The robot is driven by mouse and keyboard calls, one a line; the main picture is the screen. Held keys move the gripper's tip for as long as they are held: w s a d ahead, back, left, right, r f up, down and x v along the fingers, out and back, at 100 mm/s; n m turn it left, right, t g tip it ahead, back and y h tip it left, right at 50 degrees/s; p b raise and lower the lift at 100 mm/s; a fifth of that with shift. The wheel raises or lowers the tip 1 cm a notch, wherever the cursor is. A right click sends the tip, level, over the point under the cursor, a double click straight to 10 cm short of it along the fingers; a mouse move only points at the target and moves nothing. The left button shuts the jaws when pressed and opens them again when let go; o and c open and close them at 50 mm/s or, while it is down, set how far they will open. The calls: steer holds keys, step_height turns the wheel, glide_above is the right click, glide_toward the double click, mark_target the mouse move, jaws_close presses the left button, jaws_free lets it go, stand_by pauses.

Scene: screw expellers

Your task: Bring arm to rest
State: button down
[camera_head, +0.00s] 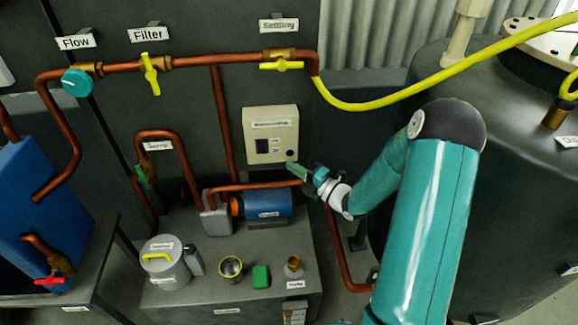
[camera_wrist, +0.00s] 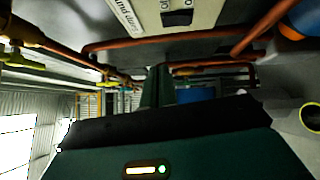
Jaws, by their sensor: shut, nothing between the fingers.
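My teal arm reaches in from the lower right in the head view. My gripper (camera_head: 293,168) is shut and empty, with its tip just in front of the lower right corner of a beige switch panel (camera_head: 271,124) on the dark wall. Whether the tip touches the panel, I cannot tell. In the wrist view my gripper (camera_wrist: 160,75) shows as dark green fingers in the middle. The same panel (camera_wrist: 140,16), with its black switch, hangs at the top there.
A copper pipe (camera_head: 255,186) runs just below my gripper to a blue pump (camera_head: 268,204). A grey bench (camera_head: 225,285) carries a canister (camera_head: 165,265), a cup (camera_head: 230,268) and a green block (camera_head: 261,276). A large dark tank (camera_head: 500,180) stands at the right, under a yellow hose (camera_head: 430,85).

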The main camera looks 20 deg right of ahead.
stand_by(0.4)
steer(key=s+d+r+m+g+h, duration=0.1)
steer(key=s+r+m+g+h, duration=0.3)
steer(key=r+m+h, duration=0.9)
steer(key=s+a+r+m+g, duration=0.2)
steer(key=s+m, duration=0.2)
steer(key=s, duration=0.4)
steer(key=s+a+r+m+g+y, duration=0.1)
steer(key=s+a+r+m+g, duration=0.1)
steer(key=s, duration=0.7)
steer(key=s+a+r+m+g+y, duration=0.1)
steer(key=s+a+r+m+g, duration=0.1)
steer(key=s+m, duration=0.4)
steer(key=shift+s+a+r+m, duration=0.45)
steer(key=shift+s+a, duration=0.5)
steer(key=shift+s, duration=0.3)
